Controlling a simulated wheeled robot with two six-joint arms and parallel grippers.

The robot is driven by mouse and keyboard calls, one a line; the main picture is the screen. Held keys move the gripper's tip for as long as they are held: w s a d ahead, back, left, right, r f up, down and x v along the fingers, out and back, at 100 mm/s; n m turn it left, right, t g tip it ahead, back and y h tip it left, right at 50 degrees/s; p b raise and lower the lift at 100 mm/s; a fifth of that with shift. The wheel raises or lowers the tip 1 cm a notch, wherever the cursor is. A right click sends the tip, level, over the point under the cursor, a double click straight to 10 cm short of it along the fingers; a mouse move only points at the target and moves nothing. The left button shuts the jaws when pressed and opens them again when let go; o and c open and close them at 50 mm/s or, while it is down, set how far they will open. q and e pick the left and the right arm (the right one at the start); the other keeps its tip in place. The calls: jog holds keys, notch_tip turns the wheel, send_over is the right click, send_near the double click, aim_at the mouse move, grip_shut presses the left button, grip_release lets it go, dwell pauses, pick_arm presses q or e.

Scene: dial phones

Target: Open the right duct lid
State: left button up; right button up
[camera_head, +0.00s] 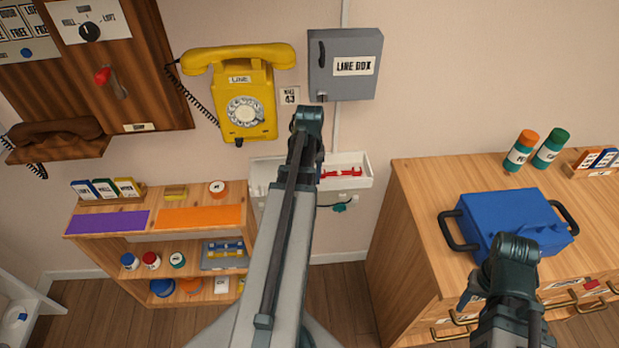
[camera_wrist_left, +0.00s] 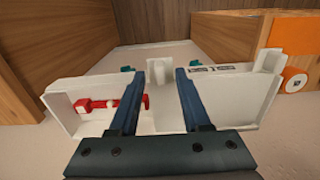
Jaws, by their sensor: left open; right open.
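The white wall duct (camera_head: 357,180) hangs under the grey line box. Its right part is uncovered at the top, and a red item (camera_head: 342,173) lies inside. A teal piece (camera_head: 346,206) shows just below its front; I cannot tell whether a lowered lid carries it. In the left wrist view, which looks down with left and right swapped, the duct (camera_wrist_left: 62,105) and red item (camera_wrist_left: 110,104) show left. My left gripper (camera_wrist_left: 184,75) is open and empty, fingers over the duct's middle. My left arm hides that middle in the head view. My right gripper (camera_head: 472,290) is open beside the blue case.
The line box (camera_head: 345,85) and yellow phone (camera_head: 243,95) are above the duct. A low shelf (camera_head: 160,245) stands left. A wooden cabinet (camera_head: 415,215) stands right, with a blue case (camera_head: 510,220) on top. Floor shows between them.

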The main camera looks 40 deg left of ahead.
pick_arm(q)
notch_tip(320, 180, up, 13)
jog(key=p, duration=1.2)
jog(key=shift+f, duration=0.1)
jog(key=w+d+m, duration=0.4)
jog(key=d, duration=0.9)
jog(key=s+d+m, duration=0.2)
jog(key=d+m, duration=0.1)
jog(key=d, duration=0.6)
jog(key=s+d+m, duration=0.2)
jog(key=d+m, duration=0.1)
jog(key=d, duration=0.7)
jog(key=s+d+m+y, duration=0.1)
jog(key=s+d+m, duration=0.1)
jog(key=d, duration=0.8)
jog(key=shift+s+m, duration=0.4)
jog(key=shift+m, duration=0.5)
